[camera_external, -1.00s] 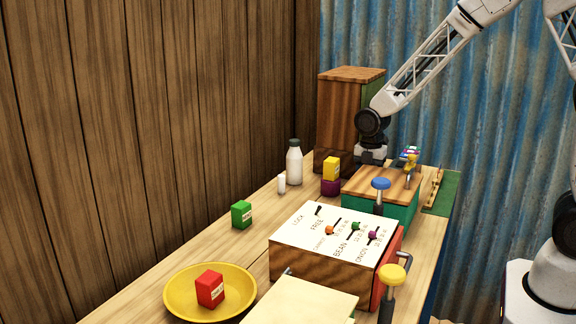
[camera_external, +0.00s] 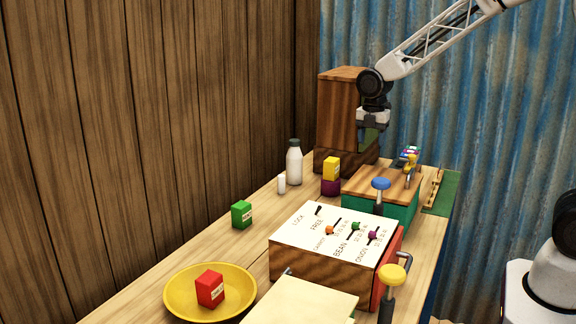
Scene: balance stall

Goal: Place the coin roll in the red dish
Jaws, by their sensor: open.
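My gripper (camera_external: 371,138) is open in the air at the back, in front of the tall wooden cabinet (camera_external: 338,108) and above the table's far end. Its fingers are small and partly lost against the cabinet. A small white upright cylinder (camera_external: 282,184), possibly the coin roll, stands beside the white bottle (camera_external: 294,163), to the left of my gripper and apart from it. I cannot make out a red dish. The only clear dish is yellow (camera_external: 180,308), at the front left, with a red box (camera_external: 210,288) in it.
A yellow box (camera_external: 331,168) sits on a purple thing (camera_external: 330,188). A green box (camera_external: 241,214) stands alone at the left. A sloped panel with sliders (camera_external: 318,246) and a teal box with a wooden lid (camera_external: 406,187) and blue knob (camera_external: 381,183) fill the middle.

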